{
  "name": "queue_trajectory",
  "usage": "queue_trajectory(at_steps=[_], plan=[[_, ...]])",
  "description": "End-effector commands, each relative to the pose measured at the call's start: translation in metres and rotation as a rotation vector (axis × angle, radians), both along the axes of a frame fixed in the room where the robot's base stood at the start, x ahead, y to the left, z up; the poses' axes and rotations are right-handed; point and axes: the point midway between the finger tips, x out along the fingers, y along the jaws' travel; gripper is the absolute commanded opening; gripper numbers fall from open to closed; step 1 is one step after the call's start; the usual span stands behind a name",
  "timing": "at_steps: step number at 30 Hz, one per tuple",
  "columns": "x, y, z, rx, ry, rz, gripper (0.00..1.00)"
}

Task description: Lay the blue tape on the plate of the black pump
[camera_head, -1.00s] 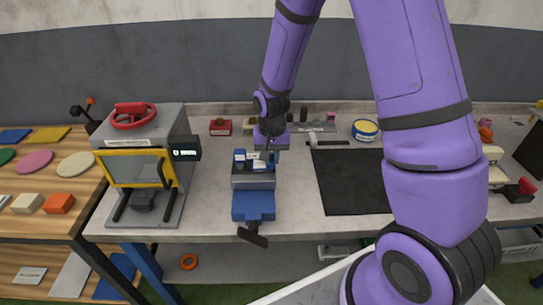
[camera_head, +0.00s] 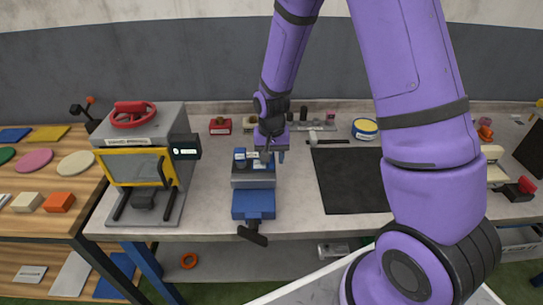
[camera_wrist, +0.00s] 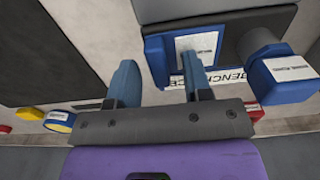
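My gripper (camera_head: 273,153) hangs just above the back right of the blue bench vice (camera_head: 253,206). In the wrist view its two blue fingers (camera_wrist: 160,85) are apart with nothing between them. The blue vice part with a white label (camera_wrist: 197,45) and a smaller labelled blue block (camera_wrist: 285,78) lie beyond the fingers, to the right.
A black mat (camera_head: 350,182) lies to the right, mostly bare. A red box (camera_head: 220,127) and small items line the back. A black and red device (camera_head: 520,190) stands far right.

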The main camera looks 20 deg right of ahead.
Motion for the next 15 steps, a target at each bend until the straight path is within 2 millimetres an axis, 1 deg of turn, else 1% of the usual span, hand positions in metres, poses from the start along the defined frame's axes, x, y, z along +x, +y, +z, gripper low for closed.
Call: queue_trajectory(at_steps=[8,11,15], plan=[[0.0,0.0,0.002,0.001,-0.001,0.0,0.46],[0.001,0.0,0.01,0.001,-0.004,0.0,0.46],[0.001,0.0,0.03,0.0,-0.004,0.001,0.46]])
